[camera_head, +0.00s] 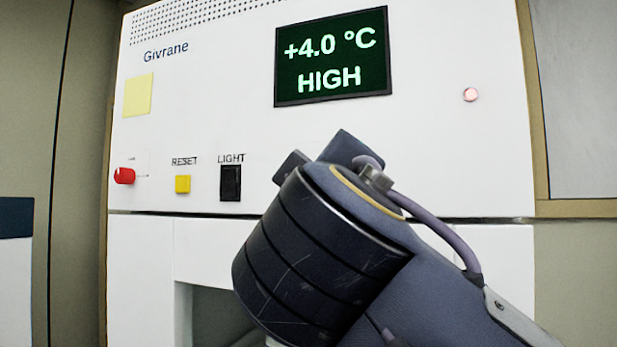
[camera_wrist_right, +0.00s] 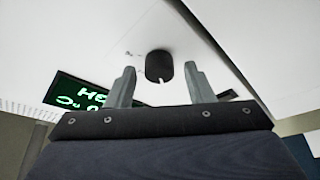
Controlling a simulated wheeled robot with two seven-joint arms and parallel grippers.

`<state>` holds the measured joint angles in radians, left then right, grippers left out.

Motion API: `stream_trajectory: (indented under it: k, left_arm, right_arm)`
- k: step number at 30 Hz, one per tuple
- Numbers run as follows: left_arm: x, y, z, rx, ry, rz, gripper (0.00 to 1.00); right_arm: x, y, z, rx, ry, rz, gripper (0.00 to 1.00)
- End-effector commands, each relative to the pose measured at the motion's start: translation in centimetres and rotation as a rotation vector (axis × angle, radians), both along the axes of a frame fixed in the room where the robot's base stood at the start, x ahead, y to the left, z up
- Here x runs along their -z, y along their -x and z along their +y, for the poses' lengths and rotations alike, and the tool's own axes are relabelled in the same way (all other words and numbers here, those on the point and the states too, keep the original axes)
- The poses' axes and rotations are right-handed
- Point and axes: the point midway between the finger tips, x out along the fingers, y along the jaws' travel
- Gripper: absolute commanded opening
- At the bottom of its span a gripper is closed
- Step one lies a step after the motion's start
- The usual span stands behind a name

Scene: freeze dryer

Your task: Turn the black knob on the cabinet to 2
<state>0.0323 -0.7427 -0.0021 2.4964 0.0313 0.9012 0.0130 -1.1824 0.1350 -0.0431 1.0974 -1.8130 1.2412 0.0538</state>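The black knob (camera_wrist_right: 159,66) shows in the right wrist view on the white cabinet face, with a small white pointer mark on its rim. My right gripper (camera_wrist_right: 160,82) is open, with one finger on each side of the knob and visible gaps between. Whether the fingertips reach level with the knob is hard to tell. In the head view my right arm covers the knob. The cabinet (camera_head: 215,100) carries a display (camera_head: 333,57) reading +4.0 °C HIGH. The number marks around the knob are not readable. My left gripper is not in view.
On the cabinet's left are a red knob (camera_head: 124,176), a yellow RESET button (camera_head: 183,184), a black LIGHT switch (camera_head: 230,183) and a yellow note (camera_head: 138,95). A round pink lamp (camera_head: 470,94) is at the right. An opening (camera_head: 205,315) lies below.

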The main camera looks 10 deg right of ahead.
Motion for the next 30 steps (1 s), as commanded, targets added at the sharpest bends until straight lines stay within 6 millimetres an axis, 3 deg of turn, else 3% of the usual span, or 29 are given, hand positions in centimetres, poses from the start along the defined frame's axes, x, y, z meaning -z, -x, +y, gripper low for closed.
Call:
stream_trajectory:
  k: [11, 21, 30]
  left_arm:
    - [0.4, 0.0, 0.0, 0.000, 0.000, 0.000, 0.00]
    - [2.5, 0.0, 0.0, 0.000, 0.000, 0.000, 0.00]
    - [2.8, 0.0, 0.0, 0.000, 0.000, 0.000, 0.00]
  right_arm:
    - [0.3, 0.6, 0.2, -0.003, -0.001, -0.002, 0.50]
    - [1.7, 5.6, 1.8, -0.004, -0.001, -0.002, 0.50]
    - [2.0, 7.3, 2.2, 0.000, -0.001, 0.000, 0.50]
